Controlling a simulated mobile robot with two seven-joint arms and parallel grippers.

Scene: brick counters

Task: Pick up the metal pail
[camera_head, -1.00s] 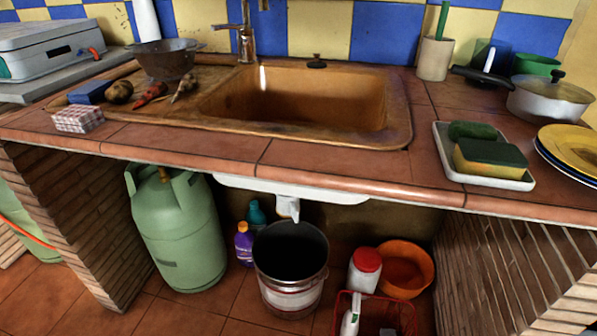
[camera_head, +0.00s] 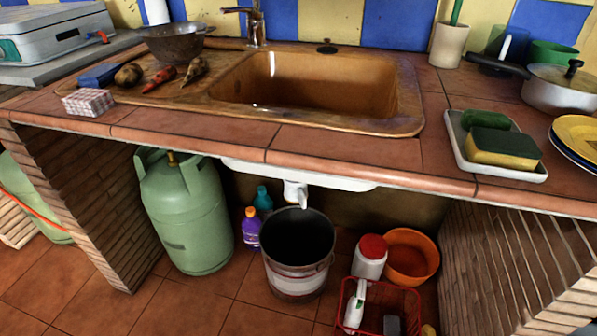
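The metal pail (camera_head: 297,276) stands upright on the tiled floor under the counter, below the sink's white drain pipe (camera_head: 294,192). It is open at the top with a dark inside, and a pale label band runs around its lower side. A handle fitting shows at its right rim. Neither of my grippers is in view.
A green gas cylinder (camera_head: 187,215) stands left of the pail, with purple (camera_head: 251,228) and teal (camera_head: 263,200) bottles between them. Right are a white red-lidded container (camera_head: 369,262), orange bowl (camera_head: 410,257) and red basket (camera_head: 405,296). The counter edge (camera_head: 270,154) overhangs. Floor in front is clear.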

